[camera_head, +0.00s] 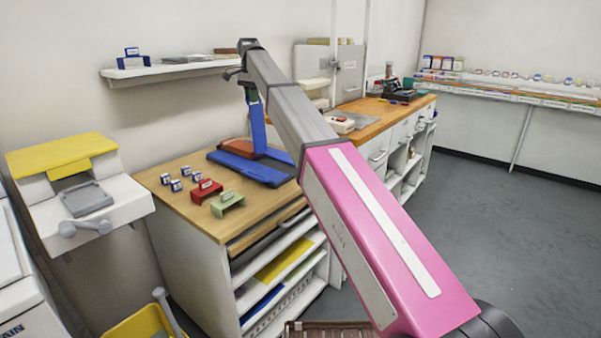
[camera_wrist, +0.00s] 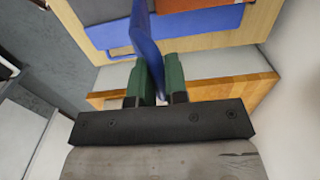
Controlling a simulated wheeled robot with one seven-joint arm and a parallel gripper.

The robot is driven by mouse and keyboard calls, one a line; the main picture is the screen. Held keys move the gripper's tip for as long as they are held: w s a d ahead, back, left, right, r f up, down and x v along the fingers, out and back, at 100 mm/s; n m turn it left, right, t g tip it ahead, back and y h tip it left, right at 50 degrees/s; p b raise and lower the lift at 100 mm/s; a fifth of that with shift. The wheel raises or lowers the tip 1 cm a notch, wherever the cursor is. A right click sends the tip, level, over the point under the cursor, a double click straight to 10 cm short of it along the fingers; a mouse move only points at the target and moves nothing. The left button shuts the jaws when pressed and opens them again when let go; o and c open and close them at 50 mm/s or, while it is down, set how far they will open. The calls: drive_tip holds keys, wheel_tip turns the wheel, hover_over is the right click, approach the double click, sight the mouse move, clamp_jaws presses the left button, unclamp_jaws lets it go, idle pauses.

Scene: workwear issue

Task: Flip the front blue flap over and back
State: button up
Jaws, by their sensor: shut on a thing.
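A blue flap (camera_head: 257,125) stands nearly upright above a blue base (camera_head: 250,165) on the wooden worktop. An orange-brown piece (camera_head: 237,147) lies on the base behind the flap. My gripper (camera_head: 249,93) is shut on the flap's upper edge, reaching down from above. In the wrist view, the green fingers of my gripper (camera_wrist: 158,80) pinch the blue flap (camera_wrist: 145,40) between them. The blue base (camera_wrist: 195,28) and the orange-brown piece (camera_wrist: 190,4) also show in the wrist view.
On the worktop (camera_head: 172,195), a red holder (camera_head: 206,190), a green holder (camera_head: 227,203) and several small blue-and-white boxes (camera_head: 176,184) stand left of the base. A wall shelf (camera_head: 180,70) hangs behind. A yellow-topped machine (camera_head: 80,185) stands at the left. The grey floor (camera_head: 500,220) at right is clear.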

drive_tip(key=s+d+f, duration=0.3)
drive_tip(key=s+d, duration=0.2)
drive_tip(key=d, duration=0.2)
drive_tip(key=s+d+f, duration=0.3)
drive_tip(key=s+d, duration=0.3)
drive_tip(key=d, duration=0.1)
drive_tip(key=shift+f, duration=0.25)
drive_tip(key=shift+s+d+f, duration=0.35)
drive_tip(key=shift+d+f, duration=0.05)
drive_tip(key=shift+f, duration=0.2)
drive_tip(key=shift+s+d+f, duration=0.3)
drive_tip(key=shift+d+f, duration=0.15)
drive_tip(key=shift+f, duration=0.2)
drive_tip(key=shift+s+d+f, duration=0.35)
drive_tip(key=shift+d+f, duration=0.05)
drive_tip(key=shift+f, duration=0.2)
drive_tip(key=shift+s+d+f, duration=0.35)
drive_tip(key=shift+d+f, duration=0.15)
drive_tip(key=shift+f, duration=1.1)
drive_tip(key=shift+s+d+f, duration=0.4)
drive_tip(key=shift+d+f, duration=0.15)
drive_tip(key=shift+f, duration=1.05)
drive_tip(key=shift+s+d+f, duration=0.35)
drive_tip(key=shift+d+f, duration=0.15)
drive_tip(key=shift+f, duration=1.1)
drive_tip(key=shift+o, duration=0.3)
drive_tip(key=shift+s+d+f, duration=0.15)
drive_tip(key=shift+f, duration=2.4)
drive_tip(key=o, duration=0.4)
drive_tip(key=shift+c, duration=0.2)
